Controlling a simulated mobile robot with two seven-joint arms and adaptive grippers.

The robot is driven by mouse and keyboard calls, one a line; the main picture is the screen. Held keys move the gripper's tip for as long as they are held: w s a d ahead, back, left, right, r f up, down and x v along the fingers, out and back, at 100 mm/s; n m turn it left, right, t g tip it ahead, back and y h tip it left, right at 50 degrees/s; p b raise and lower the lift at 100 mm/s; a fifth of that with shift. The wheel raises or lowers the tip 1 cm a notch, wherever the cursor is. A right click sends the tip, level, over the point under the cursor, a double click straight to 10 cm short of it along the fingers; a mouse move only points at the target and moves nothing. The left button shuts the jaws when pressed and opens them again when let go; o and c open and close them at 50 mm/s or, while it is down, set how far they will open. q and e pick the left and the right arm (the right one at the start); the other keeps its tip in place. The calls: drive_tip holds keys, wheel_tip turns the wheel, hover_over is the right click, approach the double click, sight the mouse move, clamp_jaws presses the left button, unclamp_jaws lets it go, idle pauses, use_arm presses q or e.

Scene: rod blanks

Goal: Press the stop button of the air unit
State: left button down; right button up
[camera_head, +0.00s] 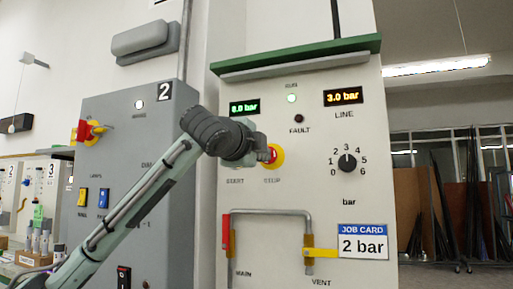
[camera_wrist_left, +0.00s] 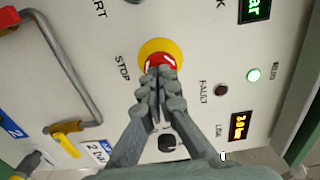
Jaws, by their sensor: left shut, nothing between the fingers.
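The air unit is a pale grey panel (camera_head: 300,205) under a green top. Its stop button, a red cap (camera_head: 272,154) on a yellow ring (camera_head: 279,158), sits above the word STOP. My left gripper (camera_head: 263,156) is shut and empty, reaching in from the left with its tips at the red cap. In the left wrist view the closed fingertips (camera_wrist_left: 161,73) overlap the lower part of the red cap (camera_wrist_left: 158,61), inside the yellow ring (camera_wrist_left: 160,45). I cannot tell whether they touch or push it. The start button is hidden behind my gripper in the head view. My right gripper is not in view.
The RUN lamp (camera_head: 291,98) glows green; the FAULT lamp (camera_head: 298,118) is dark. The LINE display (camera_head: 343,97) reads 3.0 bar. A dial (camera_head: 347,162), bent pipe (camera_head: 270,212) and yellow vent handle (camera_head: 322,253) are nearby. Grey cabinet 2 (camera_head: 110,120) stands left.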

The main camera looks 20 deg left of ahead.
use_arm(q)
drive_tip(key=shift+w, duration=0.15)
drive_tip(key=shift+w+a+r, duration=0.15)
drive_tip(key=shift+w+r, duration=0.1)
drive_tip(key=shift+w, duration=0.4)
